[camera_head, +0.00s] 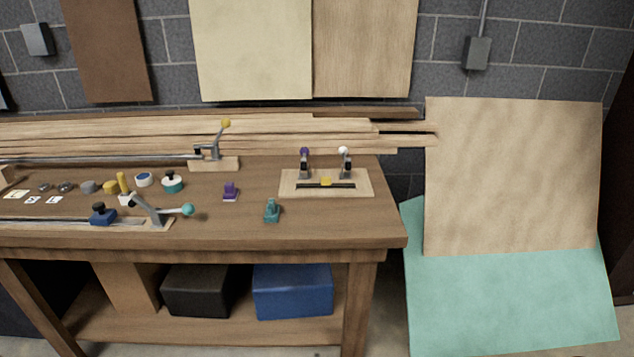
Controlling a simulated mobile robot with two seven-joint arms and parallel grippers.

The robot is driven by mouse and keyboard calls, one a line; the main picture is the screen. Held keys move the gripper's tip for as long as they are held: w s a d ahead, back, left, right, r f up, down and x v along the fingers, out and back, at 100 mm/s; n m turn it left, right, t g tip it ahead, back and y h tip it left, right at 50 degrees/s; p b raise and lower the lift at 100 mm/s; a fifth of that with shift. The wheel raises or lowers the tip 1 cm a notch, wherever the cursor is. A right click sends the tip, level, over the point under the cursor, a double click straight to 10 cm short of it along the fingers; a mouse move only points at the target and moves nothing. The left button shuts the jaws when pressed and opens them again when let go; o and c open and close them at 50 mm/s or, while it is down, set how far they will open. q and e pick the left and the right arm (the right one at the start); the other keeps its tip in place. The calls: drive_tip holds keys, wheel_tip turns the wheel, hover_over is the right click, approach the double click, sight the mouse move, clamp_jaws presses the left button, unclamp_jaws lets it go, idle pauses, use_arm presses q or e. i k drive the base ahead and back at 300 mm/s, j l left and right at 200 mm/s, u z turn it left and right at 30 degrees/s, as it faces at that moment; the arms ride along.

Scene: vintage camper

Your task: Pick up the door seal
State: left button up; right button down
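No part is clearly recognisable as the door seal. A short black strip (342,186) lies on a light wooden board (290,189) at the right of the workbench, with a small yellow block (326,181) at its middle. Two upright clamps stand on that board, one with a purple knob (304,152) and one with a white knob (344,150). A long thin grey strip (50,221) runs along the bench's front left towards a lever clamp with a teal knob (188,210). Another long rod (100,159) runs along the back left. Neither gripper shows.
The workbench (330,231) also bears a blue block (103,214), a purple piece (230,191), a teal piece (271,210) and several small round items. Long planks (280,126) lie at the back. Large panels (515,175) lean at the right. The bench's front right is clear.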

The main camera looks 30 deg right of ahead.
sight(326, 180)
drive_tip(key=i+j, duration=0.1)
drive_tip(key=i, duration=0.2)
drive_tip(key=i+j, duration=0.1)
drive_tip(key=i, duration=0.2)
drive_tip(key=i+j+z, duration=0.1)
drive_tip(key=i+z, duration=0.15)
drive_tip(key=z, duration=0.2)
drive_tip(key=i+j+z, duration=0.2)
drive_tip(key=z, duration=0.25)
